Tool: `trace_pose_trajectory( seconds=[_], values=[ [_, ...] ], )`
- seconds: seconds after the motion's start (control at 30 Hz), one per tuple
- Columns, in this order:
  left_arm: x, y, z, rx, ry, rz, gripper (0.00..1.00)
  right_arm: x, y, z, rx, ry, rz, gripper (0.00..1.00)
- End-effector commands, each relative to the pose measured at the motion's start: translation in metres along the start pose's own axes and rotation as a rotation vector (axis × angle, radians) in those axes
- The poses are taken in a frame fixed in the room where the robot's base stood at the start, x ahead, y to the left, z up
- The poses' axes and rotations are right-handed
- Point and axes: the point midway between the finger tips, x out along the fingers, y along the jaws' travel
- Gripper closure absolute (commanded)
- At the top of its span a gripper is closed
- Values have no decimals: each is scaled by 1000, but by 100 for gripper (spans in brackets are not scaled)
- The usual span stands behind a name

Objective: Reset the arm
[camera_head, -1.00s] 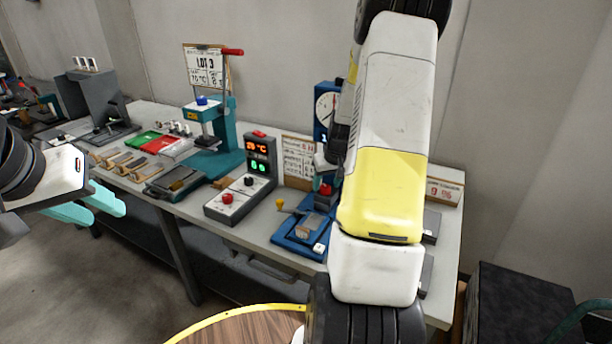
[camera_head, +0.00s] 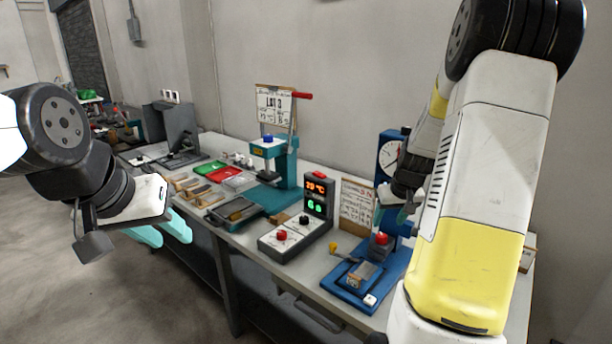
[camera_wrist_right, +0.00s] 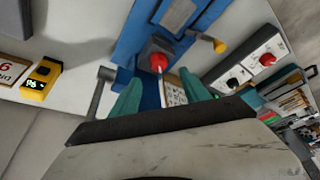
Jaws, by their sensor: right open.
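My left gripper (camera_head: 162,233) hangs in front of the bench's left part in the head view. Its two teal fingers are apart, with nothing seen between them. My right arm (camera_head: 480,190) crosses the right side of the head view and hides part of the bench. My right gripper (camera_head: 404,212) is beside the blue press with a dial (camera_head: 392,152). In the right wrist view, the teal fingers of the right gripper (camera_wrist_right: 160,95) are apart and empty. A red knob on the press (camera_wrist_right: 158,62) shows beyond them; I cannot tell whether they touch the press.
The grey bench (camera_head: 310,275) holds a control box with lit digits (camera_head: 318,195), a teal press (camera_head: 275,165), red and green trays (camera_head: 212,170) and a notice board (camera_head: 357,203). A yellow meter (camera_wrist_right: 41,80) shows in the right wrist view. Open floor (camera_head: 110,300) lies at the left front.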

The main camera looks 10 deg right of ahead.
Motion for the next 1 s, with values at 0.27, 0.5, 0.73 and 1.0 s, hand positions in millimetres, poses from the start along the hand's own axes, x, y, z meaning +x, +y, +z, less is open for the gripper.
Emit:
trace_pose_trajectory(
  seconds=[0.27,0.5,0.73,1.0],
  values=[
    [0,0,0,0,0,0,64,-94,-73,4,-27,61,-52,46],
    [0,0,0,0,0,0,64,-189,-149,58,-52,111,-129,46],
    [0,0,0,0,0,0,64,-242,-188,123,-70,142,-190,46],
    [0,0,0,0,0,0,64,-256,-199,154,-74,150,-215,46]
  ],
)
